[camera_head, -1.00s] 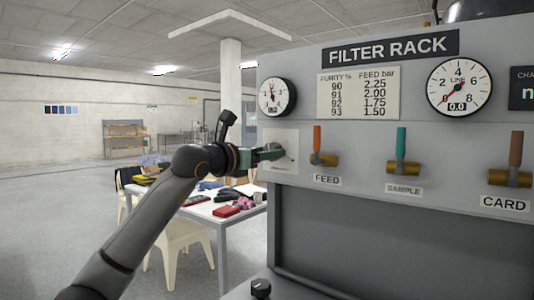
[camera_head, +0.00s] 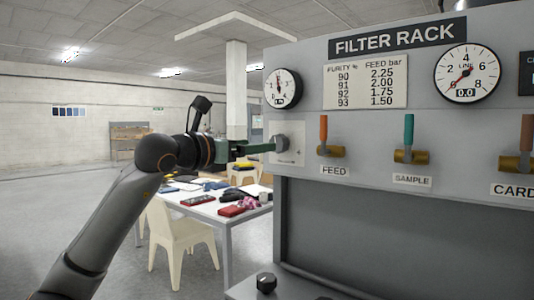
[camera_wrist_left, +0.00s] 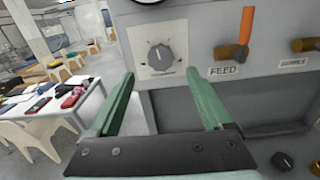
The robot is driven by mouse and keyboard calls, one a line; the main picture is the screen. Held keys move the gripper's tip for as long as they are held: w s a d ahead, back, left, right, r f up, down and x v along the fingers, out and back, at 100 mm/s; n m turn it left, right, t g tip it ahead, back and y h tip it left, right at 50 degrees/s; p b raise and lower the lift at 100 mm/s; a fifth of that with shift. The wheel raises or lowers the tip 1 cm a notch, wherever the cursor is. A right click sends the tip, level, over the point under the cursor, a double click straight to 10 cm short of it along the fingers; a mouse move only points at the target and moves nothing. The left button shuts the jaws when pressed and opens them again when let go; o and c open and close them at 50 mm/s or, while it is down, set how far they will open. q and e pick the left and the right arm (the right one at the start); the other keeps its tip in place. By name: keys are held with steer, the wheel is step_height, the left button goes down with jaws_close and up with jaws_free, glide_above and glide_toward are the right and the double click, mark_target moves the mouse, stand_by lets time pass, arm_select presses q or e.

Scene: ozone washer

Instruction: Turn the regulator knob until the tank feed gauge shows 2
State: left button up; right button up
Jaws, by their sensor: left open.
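The grey regulator knob (camera_wrist_left: 160,55) sits on a pale square plate on the rack front, its light mark pointing roughly up in the left wrist view. In the head view the knob (camera_head: 282,143) is seen from the side. My left gripper (camera_wrist_left: 159,78) has its green fingers apart, with nothing between them, a little short of the knob. In the head view the left gripper (camera_head: 266,147) points right at the plate. The small gauge (camera_head: 282,88) above the knob has its needle near the top; its digits are too small to read. My right gripper is not in view.
FEED (camera_head: 328,138), SAMPLE (camera_head: 408,142) and CARD valve handles line the rack to the right. A line gauge (camera_head: 467,74) reads 0.0. A purity chart (camera_head: 366,81) hangs between the gauges. A cluttered table (camera_head: 232,221) and chairs stand behind my left arm. A black knob (camera_head: 266,282) is below.

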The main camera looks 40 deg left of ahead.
arm_select(q)
steer(key=s+b, duration=0.1)
steer(key=s, duration=0.4)
steer(key=shift+a, duration=0.15)
stand_by(0.4)
